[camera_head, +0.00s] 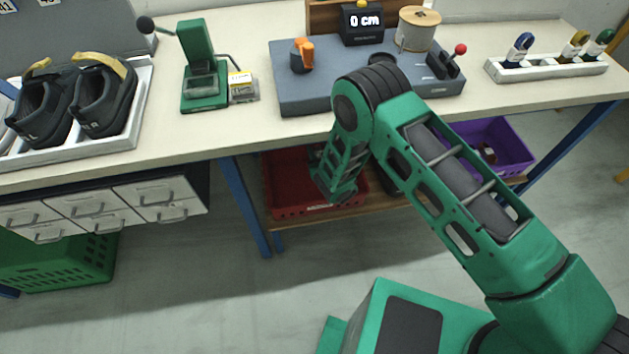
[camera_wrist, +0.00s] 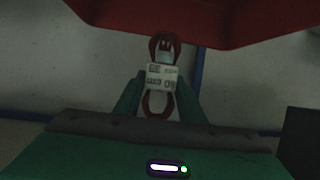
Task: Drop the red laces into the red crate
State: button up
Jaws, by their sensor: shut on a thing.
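The red laces (camera_wrist: 162,78), a looped bundle with a white printed paper band, show in the wrist view between my fingertips. My gripper (camera_wrist: 159,88) is shut on them. The red crate (camera_head: 288,208) sits on the low shelf under the table in the head view. My wrist is in front of the crate there, and hides part of it; the fingertips and laces cannot be made out. In the wrist view a broad red surface of the crate (camera_wrist: 200,22) fills the top, beyond the laces. I cannot tell whether the laces are over its opening.
A purple crate (camera_head: 508,146) stands to the right on the shelf. The tabletop edge (camera_head: 238,146) runs above the red crate, and a blue table leg (camera_head: 243,205) stands to its left. A white rack (camera_head: 545,70) at the right holds several lace bundles.

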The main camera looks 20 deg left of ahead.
aim_at(318, 157)
jog(key=shift+s+a+f, duration=0.1)
jog(key=shift+a+f, duration=0.05)
jog(key=shift+f, duration=1.4)
jog(key=o, duration=1.2)
jog(key=v, duration=1)
jog(key=shift+d, duration=0.25)
jog(key=shift+s+r, duration=0.1)
